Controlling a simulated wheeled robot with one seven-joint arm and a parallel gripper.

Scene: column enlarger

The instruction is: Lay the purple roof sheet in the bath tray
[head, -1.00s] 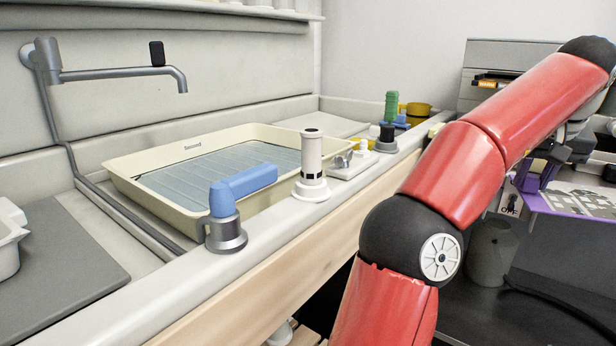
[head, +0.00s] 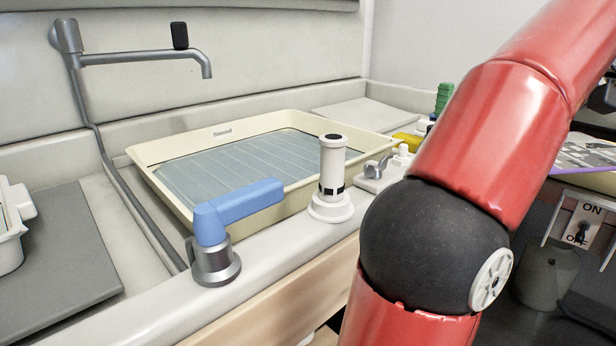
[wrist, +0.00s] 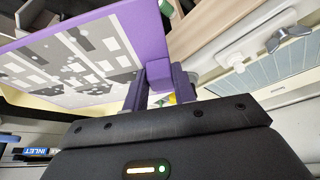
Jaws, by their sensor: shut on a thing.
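The purple roof sheet (wrist: 150,35) has a pale grey face with dark and white patches. In the wrist view my gripper (wrist: 161,84) is shut on a purple tab at its edge, and the sheet extends to the upper left. A part of the sheet (head: 588,152) shows at the right edge of the head view, beyond my red arm. The cream bath tray (head: 270,122) has a grey-blue ribbed floor and lies in the sink area, left of centre. Part of the tray also shows at the right of the wrist view (wrist: 283,92). The sheet is apart from the tray.
A blue-handled lever (head: 238,205), a white post (head: 332,170) and a small metal tap (head: 377,168) stand on the ledge along the tray's near side. A pipe spout (head: 140,57) hangs above the tray's far left. An ON/OFF switch (head: 580,228) is at right.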

